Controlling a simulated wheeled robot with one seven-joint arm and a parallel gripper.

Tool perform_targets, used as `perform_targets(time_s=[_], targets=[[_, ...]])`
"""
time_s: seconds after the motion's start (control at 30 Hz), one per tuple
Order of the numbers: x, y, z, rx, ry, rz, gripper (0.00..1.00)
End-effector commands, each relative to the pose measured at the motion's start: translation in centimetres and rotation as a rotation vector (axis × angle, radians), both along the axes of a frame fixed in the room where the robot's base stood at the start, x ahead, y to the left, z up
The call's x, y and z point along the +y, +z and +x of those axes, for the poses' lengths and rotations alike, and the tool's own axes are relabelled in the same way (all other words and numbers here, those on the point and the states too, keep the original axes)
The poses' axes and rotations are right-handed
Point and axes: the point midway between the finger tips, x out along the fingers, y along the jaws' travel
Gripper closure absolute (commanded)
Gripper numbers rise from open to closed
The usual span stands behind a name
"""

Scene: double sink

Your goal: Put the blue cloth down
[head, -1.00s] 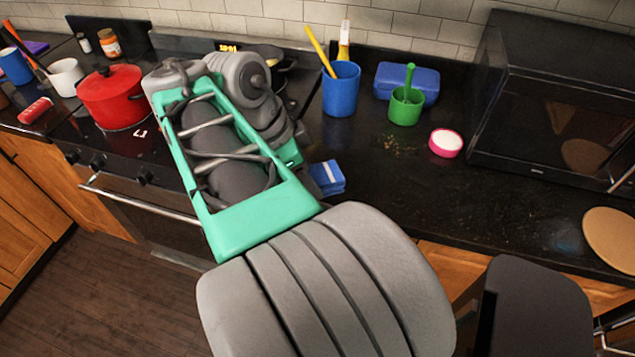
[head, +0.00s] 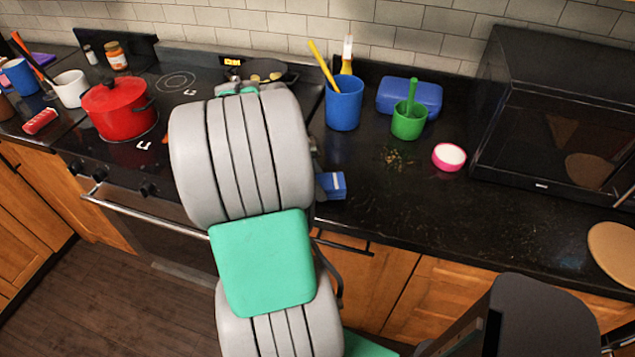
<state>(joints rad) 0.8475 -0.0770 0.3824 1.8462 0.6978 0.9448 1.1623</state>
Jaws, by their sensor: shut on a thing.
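The blue cloth (head: 333,184), a small blue piece with a pale stripe, shows at the counter's front edge just right of my arm. My arm hides its left part. A little of my gripper (head: 319,184) shows as dark grey parts against the cloth's left side, and it is shut on the cloth. The fingertips are mostly hidden behind my arm. I cannot tell whether the cloth touches the counter.
Crumbs (head: 398,157) lie on the black counter (head: 440,215). Behind them stand a blue cup (head: 344,104), a green cup (head: 408,122) and a blue box (head: 424,94). A pink bowl (head: 449,157) and microwave (head: 550,120) stand right. A red pot (head: 117,107) is on the stove.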

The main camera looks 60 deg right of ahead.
Motion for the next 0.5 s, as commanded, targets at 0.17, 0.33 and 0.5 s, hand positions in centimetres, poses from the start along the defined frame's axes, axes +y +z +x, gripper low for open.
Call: perform_targets(time_s=[0.17,0.33,0.5], targets=[[0.0,-1.3,0.0,-0.002,0.000,-0.003,0.88],[0.0,-1.4,0.0,-0.002,0.000,-0.003,0.88],[0.0,-1.6,0.0,-0.001,0.000,-0.002,0.37]])
